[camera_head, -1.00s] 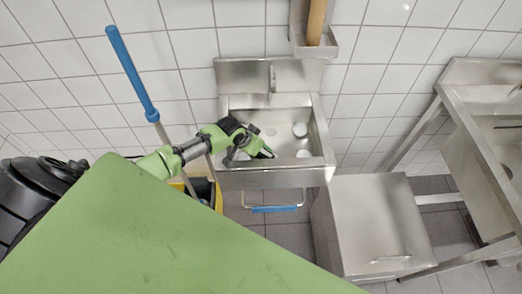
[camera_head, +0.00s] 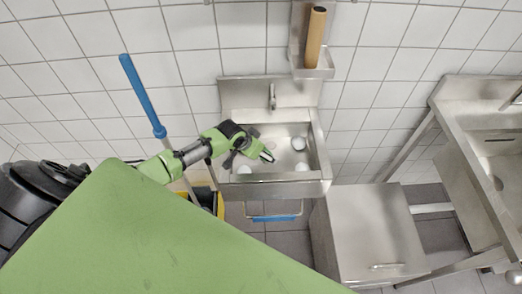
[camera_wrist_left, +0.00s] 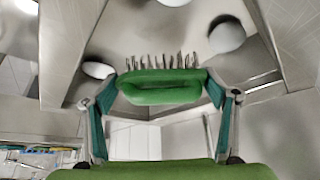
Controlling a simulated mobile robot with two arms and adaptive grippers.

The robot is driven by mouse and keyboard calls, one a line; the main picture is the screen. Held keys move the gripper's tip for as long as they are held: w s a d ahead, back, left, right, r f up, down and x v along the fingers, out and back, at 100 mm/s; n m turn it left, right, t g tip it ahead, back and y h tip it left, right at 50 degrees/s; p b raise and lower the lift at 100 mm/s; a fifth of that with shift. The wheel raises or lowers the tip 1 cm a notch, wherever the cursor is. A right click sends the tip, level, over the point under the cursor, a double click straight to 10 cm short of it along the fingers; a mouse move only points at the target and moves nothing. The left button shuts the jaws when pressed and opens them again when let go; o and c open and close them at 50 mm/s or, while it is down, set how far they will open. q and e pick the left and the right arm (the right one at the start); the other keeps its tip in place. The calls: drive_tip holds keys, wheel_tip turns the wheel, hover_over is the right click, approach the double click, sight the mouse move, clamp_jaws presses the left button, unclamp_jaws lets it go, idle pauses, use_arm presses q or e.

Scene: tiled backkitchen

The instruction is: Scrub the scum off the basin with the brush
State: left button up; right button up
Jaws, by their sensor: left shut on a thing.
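The steel basin (camera_head: 305,188) is fixed to the tiled wall below a tap (camera_head: 272,97). White round patches lie inside it, one at the right (camera_head: 298,143), one near the front right (camera_head: 302,167) and one near the front left (camera_head: 244,169). My left gripper (camera_head: 268,156) is over the basin. In the left wrist view its fingers are shut on the green brush (camera_wrist_left: 160,88), whose bristles point towards the basin. White patches also show there, to the right (camera_wrist_left: 227,35) and left (camera_wrist_left: 98,70) of the bristles. Whether the bristles touch the basin is unclear. My right gripper is out of view.
A blue-handled pole (camera_head: 140,92) stands left of the basin in a yellow and black bucket (camera_head: 208,198). A wall holder (camera_head: 312,68) with a cardboard-coloured roll hangs above. A steel box (camera_head: 372,235) and a larger sink (camera_head: 470,130) stand to the right.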

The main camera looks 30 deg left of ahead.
use_arm(q)
drive_tip(key=shift+r, duration=1.45)
